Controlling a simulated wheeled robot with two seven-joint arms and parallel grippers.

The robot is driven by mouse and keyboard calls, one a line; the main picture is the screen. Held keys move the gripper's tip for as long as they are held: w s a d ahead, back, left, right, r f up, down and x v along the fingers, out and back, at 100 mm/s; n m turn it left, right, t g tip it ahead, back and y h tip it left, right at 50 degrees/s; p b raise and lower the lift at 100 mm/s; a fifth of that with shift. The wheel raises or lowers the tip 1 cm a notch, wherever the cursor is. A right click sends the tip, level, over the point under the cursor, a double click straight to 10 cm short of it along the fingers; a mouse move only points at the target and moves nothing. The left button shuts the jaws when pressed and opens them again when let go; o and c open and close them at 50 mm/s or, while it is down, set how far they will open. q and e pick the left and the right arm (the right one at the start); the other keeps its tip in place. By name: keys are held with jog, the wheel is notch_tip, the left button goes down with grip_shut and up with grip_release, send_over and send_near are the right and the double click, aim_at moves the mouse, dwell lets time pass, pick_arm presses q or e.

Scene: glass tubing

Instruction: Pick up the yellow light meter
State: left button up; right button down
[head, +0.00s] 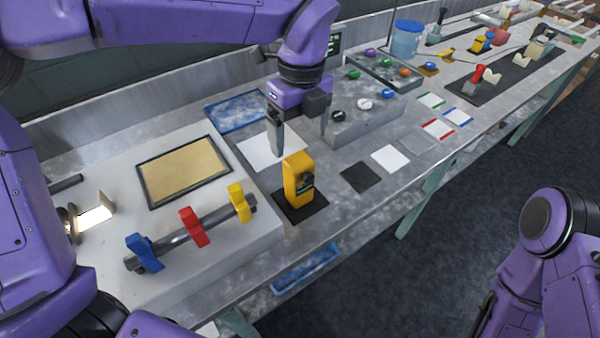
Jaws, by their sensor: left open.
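The yellow light meter (298,181) stands upright on a black square mat (315,205) near the front edge of the bench. It has a dark panel on its lower front. My left gripper (298,146) is open above and slightly behind the meter, its two dark fingers pointing down and apart. The fingers look empty, and the nearer one ends close to the meter's top left; I cannot tell whether it touches. My right arm shows at the lower right, away from the bench, and its gripper fingers are not clearly seen.
Left of the meter, a pale raised block (110,268) carries a bar with blue (143,252), red (194,227) and yellow (240,203) clamps. A grey control box (375,118) with knobs stands to the right. Flat black (361,177) and white (390,158) squares lie along the front.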

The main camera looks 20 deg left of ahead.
aim_at(299, 160)
pick_arm(q)
jog(key=shift+m+t, duration=0.3)
jog(key=f, duration=0.3)
jog(key=f+p, duration=0.1)
jog(key=f, duration=0.2)
jog(key=s+f+p, duration=0.1)
jog(key=f, duration=0.2)
jog(key=shift+d, duration=0.25)
jog(key=shift+f, duration=0.4)
